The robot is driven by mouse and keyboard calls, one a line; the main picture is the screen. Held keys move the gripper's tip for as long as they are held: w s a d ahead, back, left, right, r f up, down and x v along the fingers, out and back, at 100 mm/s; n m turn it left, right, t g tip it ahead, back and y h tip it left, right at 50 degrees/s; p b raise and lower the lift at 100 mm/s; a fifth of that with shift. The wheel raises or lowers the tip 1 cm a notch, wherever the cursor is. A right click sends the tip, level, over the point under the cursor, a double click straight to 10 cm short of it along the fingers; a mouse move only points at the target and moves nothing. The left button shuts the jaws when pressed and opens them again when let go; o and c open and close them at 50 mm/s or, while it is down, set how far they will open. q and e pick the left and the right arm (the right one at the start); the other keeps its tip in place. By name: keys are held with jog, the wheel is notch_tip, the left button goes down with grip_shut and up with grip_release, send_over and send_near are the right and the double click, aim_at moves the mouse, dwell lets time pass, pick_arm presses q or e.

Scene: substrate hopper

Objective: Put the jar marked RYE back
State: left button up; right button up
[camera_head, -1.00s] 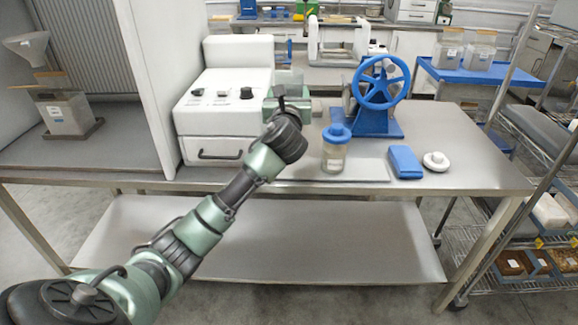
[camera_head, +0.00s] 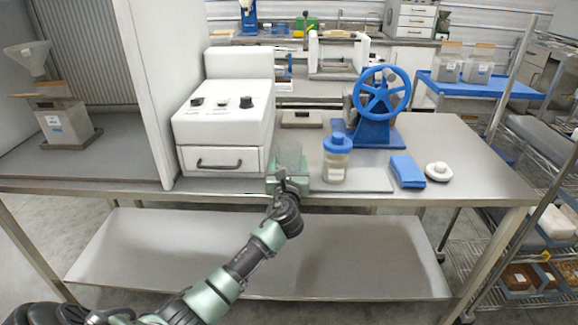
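A clear jar with a blue lid (camera_head: 336,160) stands upright on the steel bench, on a flat grey tray or mat (camera_head: 365,178). Its pale label is too small to read. My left gripper (camera_head: 300,173) is low over the bench's front edge, just left of this jar. Its fingers are not clear, and I cannot tell whether they touch the jar. Two more jars, a left one (camera_head: 447,68) and a right one (camera_head: 478,69), stand on a blue cart (camera_head: 490,88) at the back right; their labels are unreadable. My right gripper is not in view.
A white box with knobs and a drawer (camera_head: 222,125) stands left of the jar. A blue handwheel device (camera_head: 378,105) is behind it. A funnel device (camera_head: 62,115) is in the left bay.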

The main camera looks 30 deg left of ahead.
pick_arm(q)
jog(key=shift+f, duration=0.15)
jog(key=o, duration=1.7)
